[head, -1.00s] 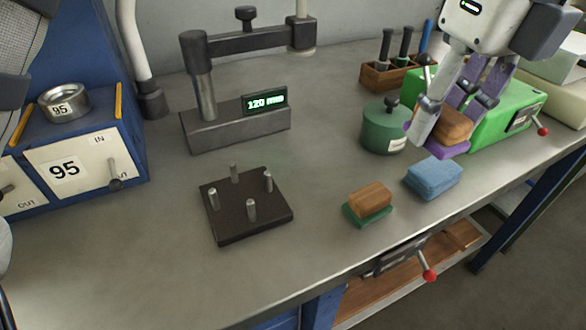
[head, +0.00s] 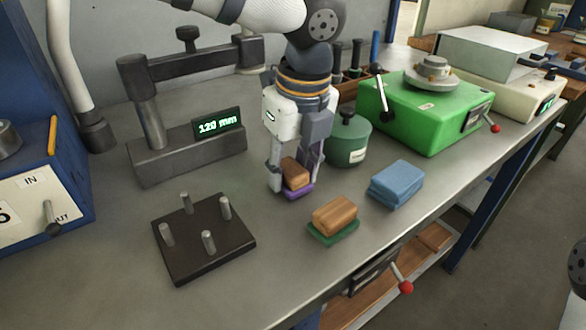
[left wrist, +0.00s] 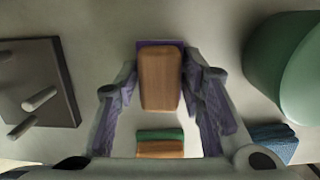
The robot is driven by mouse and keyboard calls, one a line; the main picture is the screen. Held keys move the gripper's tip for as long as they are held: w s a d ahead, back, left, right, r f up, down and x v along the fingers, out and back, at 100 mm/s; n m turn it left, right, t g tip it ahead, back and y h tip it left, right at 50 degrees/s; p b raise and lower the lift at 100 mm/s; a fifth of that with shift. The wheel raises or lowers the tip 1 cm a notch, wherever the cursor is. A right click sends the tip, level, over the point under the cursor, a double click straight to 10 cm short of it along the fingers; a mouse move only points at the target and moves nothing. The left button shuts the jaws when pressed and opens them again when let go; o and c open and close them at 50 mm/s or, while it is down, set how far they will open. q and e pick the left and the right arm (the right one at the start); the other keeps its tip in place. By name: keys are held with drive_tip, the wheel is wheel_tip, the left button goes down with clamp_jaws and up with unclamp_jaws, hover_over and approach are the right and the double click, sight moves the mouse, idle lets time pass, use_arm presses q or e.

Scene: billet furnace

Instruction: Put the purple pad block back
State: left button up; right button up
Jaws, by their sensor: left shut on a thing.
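The purple pad block (head: 297,174), a wooden block with a purple pad underneath, is between the fingers of my left gripper (head: 292,182). The gripper points down and is shut on it, low over the bench. I cannot tell whether the pad touches the bench. In the left wrist view the wooden top (left wrist: 160,80) lies between the fingers, with a purple edge at its far end. A similar wooden block with a green pad (head: 334,217) lies just right of and nearer than the held block. My right gripper is not in view.
A blue cloth-like stack (head: 397,184) lies to the right. A green canister (head: 348,141) stands close behind the gripper. A dark plate with upright pegs (head: 232,228) is to the left, near a gauge reading 120 mm (head: 218,123). A green machine (head: 428,112) stands back right.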

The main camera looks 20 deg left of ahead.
sight(300, 172)
use_arm(q)
drive_tip(key=shift+f, duration=0.1)
drive_tip(key=o, duration=1.1)
drive_tip(key=shift+f, duration=0.1)
wheel_tip(300, 172, up, 12)
drive_tip(key=s+d+p, duration=0.1)
drive_tip(key=shift+d, duration=0.25)
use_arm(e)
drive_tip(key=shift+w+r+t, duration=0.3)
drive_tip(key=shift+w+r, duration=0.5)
